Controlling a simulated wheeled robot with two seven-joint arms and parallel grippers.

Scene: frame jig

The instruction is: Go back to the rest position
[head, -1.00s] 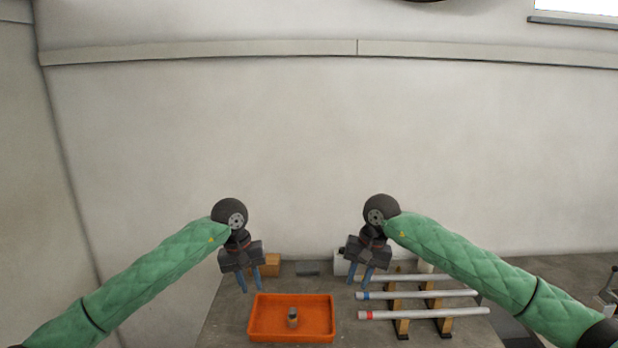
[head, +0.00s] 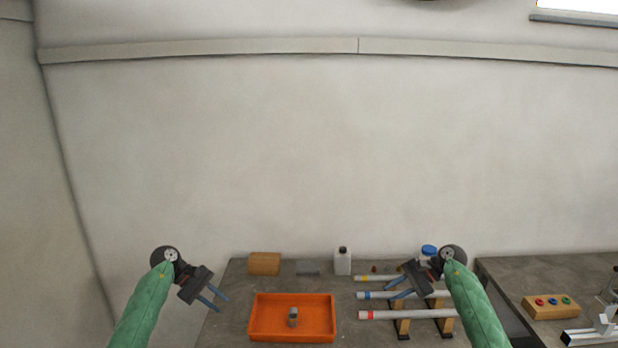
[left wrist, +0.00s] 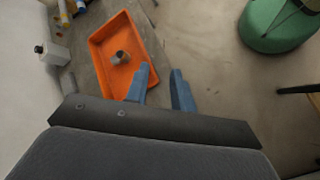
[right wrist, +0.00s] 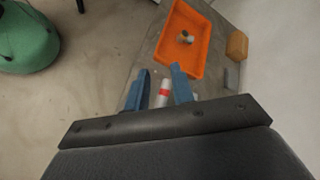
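My left gripper (head: 214,300) is up at the left, beside the orange tray (head: 262,335) and above the table's left edge. Its blue fingers are apart with nothing between them, as the left wrist view (left wrist: 160,85) also shows. My right gripper (head: 393,288) is in front of the rack of tubes at the right. Its fingers are apart in the right wrist view (right wrist: 160,85). A red-banded tube (right wrist: 163,92) shows between them, but lies below and is not held.
A small grey part (head: 293,316) stands in the tray. A wooden block (head: 264,263) and a white bottle (head: 343,262) stand at the back. Tubes (head: 385,315) lie on wooden supports. A second table at right carries a block with coloured rings (head: 552,306).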

